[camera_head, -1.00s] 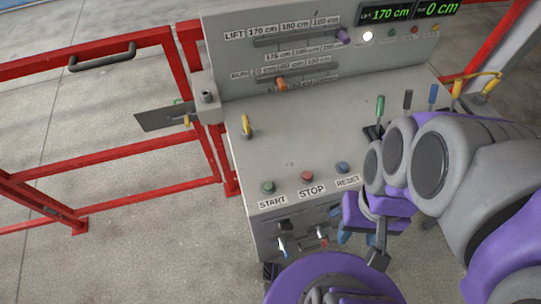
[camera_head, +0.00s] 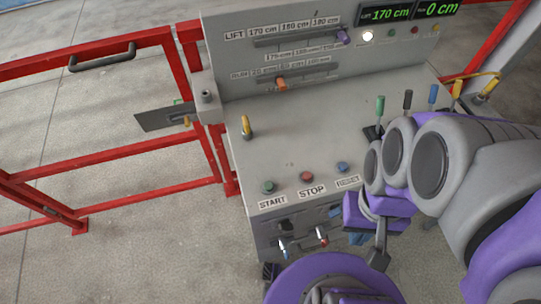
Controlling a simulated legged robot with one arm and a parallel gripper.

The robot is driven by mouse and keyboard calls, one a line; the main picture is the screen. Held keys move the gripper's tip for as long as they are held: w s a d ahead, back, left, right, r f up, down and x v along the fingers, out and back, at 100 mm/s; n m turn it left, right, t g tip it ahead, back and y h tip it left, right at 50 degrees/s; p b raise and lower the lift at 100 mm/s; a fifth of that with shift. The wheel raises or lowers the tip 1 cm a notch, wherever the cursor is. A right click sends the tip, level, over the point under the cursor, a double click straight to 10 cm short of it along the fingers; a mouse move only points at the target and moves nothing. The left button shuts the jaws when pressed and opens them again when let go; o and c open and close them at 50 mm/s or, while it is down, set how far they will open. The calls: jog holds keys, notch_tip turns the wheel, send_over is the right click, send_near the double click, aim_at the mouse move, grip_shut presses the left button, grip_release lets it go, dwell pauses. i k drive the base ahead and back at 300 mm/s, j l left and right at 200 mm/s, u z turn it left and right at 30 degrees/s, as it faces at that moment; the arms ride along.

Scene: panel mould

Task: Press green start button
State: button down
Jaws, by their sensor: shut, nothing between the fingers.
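The green START button (camera_head: 268,187) sits at the front left of the grey console's sloping top, above a START label (camera_head: 272,202). The red STOP button (camera_head: 307,177) and blue RESET button (camera_head: 342,167) stand to its right. My grey and purple arm comes in from the right. My gripper (camera_head: 378,258) appears at its lower end, right of the console's front face and apart from the START button. It looks shut and empty, though its fingers are small and partly hidden. Nothing covers the START button.
A yellow lever (camera_head: 246,127) stands behind START. Green (camera_head: 380,106), black and blue levers stand at the right, close to my arm. Switches (camera_head: 283,248) project from the front face. A red railing (camera_head: 110,163) bounds the left. The middle of the console top is clear.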

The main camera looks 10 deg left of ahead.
aim_at(268, 187)
jog(key=k+j, duration=0.35)
jog(key=k, duration=0.2)
jog(key=k+j+u, duration=0.15)
jog(key=k+j, duration=0.25)
jog(key=k, duration=0.2)
